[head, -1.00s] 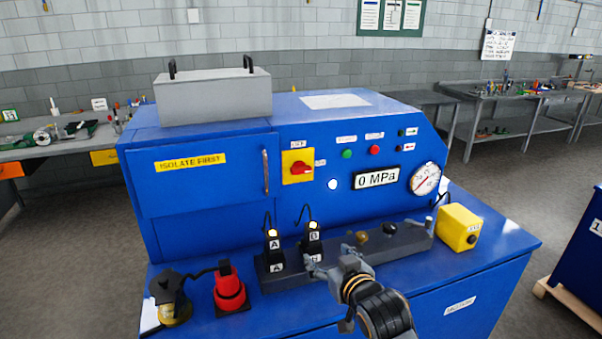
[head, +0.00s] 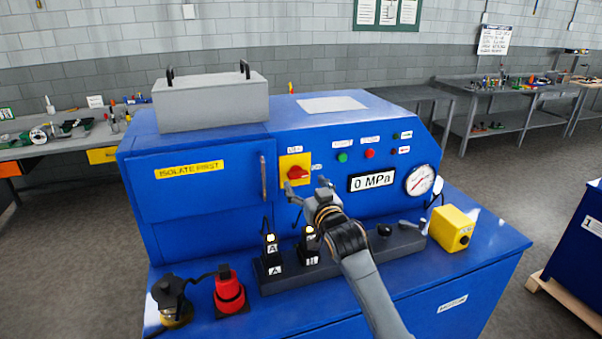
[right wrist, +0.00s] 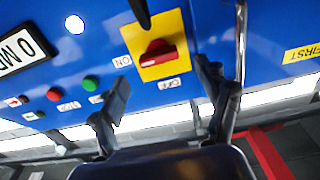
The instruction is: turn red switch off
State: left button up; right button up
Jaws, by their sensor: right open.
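The red switch (head: 297,172) is a rotary knob on a yellow plate (head: 288,162) on the front of the blue machine. In the right wrist view the red switch (right wrist: 158,51) lies ahead of the fingers, with an ON label (right wrist: 122,61) and an OFF label (right wrist: 175,83) beside the plate. My right gripper (head: 309,188) is open, just in front of and slightly below right of the switch in the head view. In the right wrist view its fingers (right wrist: 168,85) are spread to either side of the plate, apart from the knob. My left gripper is not in view.
A green button (head: 342,156) and a red button (head: 369,153) sit right of the switch. A vertical door handle (head: 263,177) stands to its left. Below are black lettered connectors (head: 271,250) on a dark block, a red plug (head: 229,290) and a yellow box (head: 452,228).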

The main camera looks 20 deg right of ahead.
aim_at(300, 176)
jog(key=shift+w+p, duration=0.5)
jog(key=shift+w, duration=1.45)
jog(key=c, duration=1.2)
